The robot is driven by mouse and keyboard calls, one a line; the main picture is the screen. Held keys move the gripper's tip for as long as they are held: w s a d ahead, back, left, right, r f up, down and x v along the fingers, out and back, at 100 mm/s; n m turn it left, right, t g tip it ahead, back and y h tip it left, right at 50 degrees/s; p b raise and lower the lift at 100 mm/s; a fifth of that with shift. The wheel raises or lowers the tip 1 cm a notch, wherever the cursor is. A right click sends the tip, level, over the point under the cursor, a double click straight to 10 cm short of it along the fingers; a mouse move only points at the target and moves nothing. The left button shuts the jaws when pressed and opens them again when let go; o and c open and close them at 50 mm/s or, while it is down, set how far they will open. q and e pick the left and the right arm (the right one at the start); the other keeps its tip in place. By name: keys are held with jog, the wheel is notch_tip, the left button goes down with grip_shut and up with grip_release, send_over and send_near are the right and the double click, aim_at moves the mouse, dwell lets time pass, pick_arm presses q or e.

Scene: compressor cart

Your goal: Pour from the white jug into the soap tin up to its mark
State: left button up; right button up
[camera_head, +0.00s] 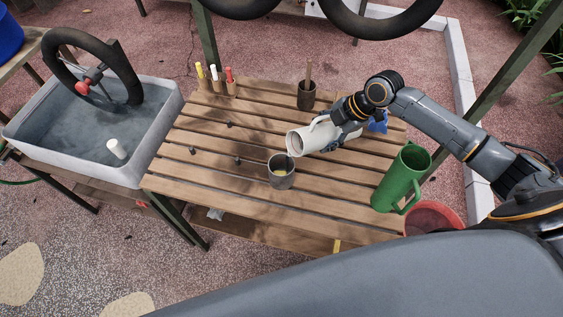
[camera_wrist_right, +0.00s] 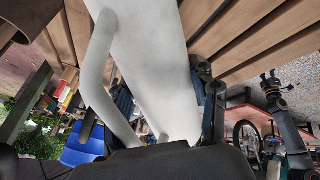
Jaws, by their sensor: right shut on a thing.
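The white jug (camera_head: 312,137) is tipped far over to the left, its mouth beside and just above the rim of the soap tin. My right gripper (camera_head: 346,123) is shut on the jug; in the right wrist view the jug's white body and handle (camera_wrist_right: 145,70) fill the middle, between the fingers (camera_wrist_right: 165,110). The soap tin (camera_head: 281,178), a grey metal can, stands upright on the slatted table with something yellowish inside. Its mark and exact level cannot be made out, nor any stream from the jug.
A green jug (camera_head: 398,176) stands at the table's right, above a red bucket (camera_head: 433,214). A brown pot (camera_head: 306,96) and several markers (camera_head: 215,76) stand at the back. Small dark pegs dot the slats (camera_head: 230,124). A grey water basin (camera_head: 60,130) is at left.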

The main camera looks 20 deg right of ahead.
jog(key=shift+r+h, duration=0.3)
dwell(1.2)
jog(key=shift+a+r+p, duration=0.2)
jog(key=shift+a+p, duration=0.1)
jog(key=shift+p, duration=0.5)
dwell(0.7)
